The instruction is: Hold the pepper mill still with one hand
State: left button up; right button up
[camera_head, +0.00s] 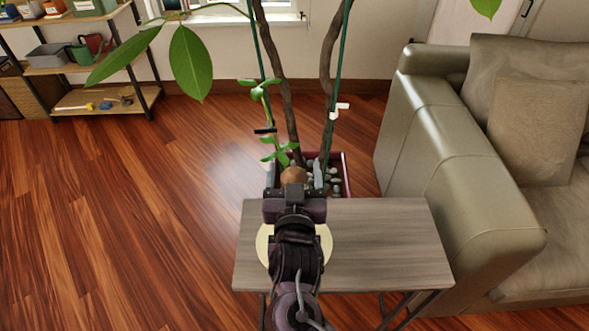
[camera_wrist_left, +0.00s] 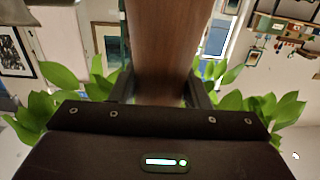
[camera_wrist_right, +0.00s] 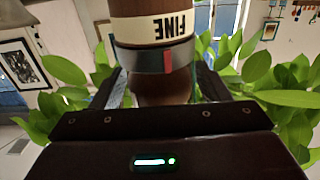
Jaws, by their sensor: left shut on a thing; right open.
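The pepper mill's round brown top (camera_head: 294,174) shows in the head view between the fingertips of my right gripper (camera_head: 294,180). In the right wrist view the pepper mill (camera_wrist_right: 150,62) has a cream band with "FINE" upside down, a grey ring and a red mark. The open right fingers stand on either side of it. In the left wrist view my left gripper (camera_wrist_left: 160,92) is shut on the plain brown body of the pepper mill (camera_wrist_left: 162,45). The left gripper is hidden in the head view, as is the mill's lower part.
A grey wooden side table (camera_head: 385,240) lies below my right arm, with a cream round plate (camera_head: 264,248) partly hidden on it. A potted plant (camera_head: 347,176) stands behind, a sofa (camera_head: 440,140) on the right, shelves (camera_head: 70,70) at upper left. The left floor is clear.

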pick_arm(q)
jog(key=shift+s+f, duration=0.1)
pick_arm(e)
jog(key=s, duration=0.6)
jog(key=shift+s, duration=0.4)
jog(key=shift+r, duration=0.15)
pick_arm(q)
jog(key=o, duration=1.3)
jog(key=shift+r, duration=0.2)
jog(key=shift+c, duration=0.2)
